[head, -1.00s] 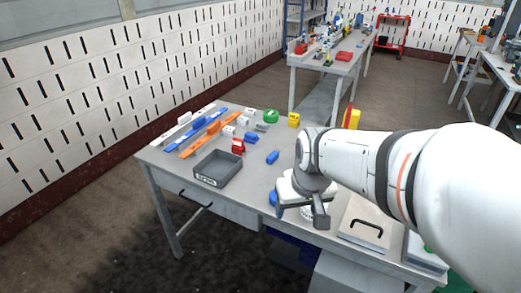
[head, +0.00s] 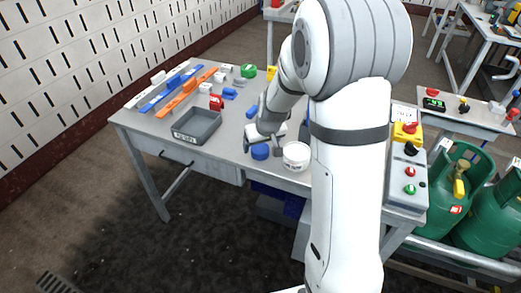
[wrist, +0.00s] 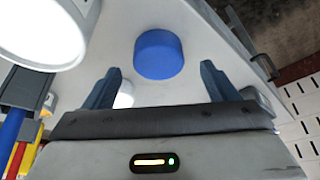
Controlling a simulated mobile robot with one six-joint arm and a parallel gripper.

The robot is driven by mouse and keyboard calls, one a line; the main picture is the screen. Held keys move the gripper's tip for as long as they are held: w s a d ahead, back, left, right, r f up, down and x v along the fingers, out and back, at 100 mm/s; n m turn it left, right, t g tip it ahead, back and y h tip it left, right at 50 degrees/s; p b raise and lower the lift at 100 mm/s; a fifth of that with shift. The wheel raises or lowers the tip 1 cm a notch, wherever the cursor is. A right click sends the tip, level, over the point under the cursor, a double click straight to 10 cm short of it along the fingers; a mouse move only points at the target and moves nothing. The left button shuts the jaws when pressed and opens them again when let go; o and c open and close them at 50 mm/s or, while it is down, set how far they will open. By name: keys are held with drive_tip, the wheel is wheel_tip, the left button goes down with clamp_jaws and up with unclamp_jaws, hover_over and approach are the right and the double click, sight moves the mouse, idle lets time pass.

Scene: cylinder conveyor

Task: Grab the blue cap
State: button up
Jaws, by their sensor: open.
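The blue cap (head: 260,152) is a short round cylinder on the grey table near its front edge. In the wrist view the blue cap (wrist: 159,54) lies ahead of the fingertips, roughly midway between them and apart from both. My gripper (head: 262,143) is open and empty, just behind and above the cap in the head view. Its two dark fingers also show in the wrist view (wrist: 160,85). A white round container (head: 296,156) stands just right of the cap; in the wrist view it fills the upper left corner (wrist: 38,30).
A grey open tray (head: 191,127) stands on the table's left part. Blue and orange long parts (head: 185,91), a red item (head: 216,102) and a green roll (head: 248,71) lie farther back. A control box with buttons (head: 408,178) is at the right.

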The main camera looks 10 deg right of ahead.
sight(261, 148)
drive_tip(key=shift+x, duration=1.6)
drive_tip(key=shift+d, duration=0.1)
drive_tip(key=shift+c, duration=0.2)
drive_tip(key=c, duration=1)
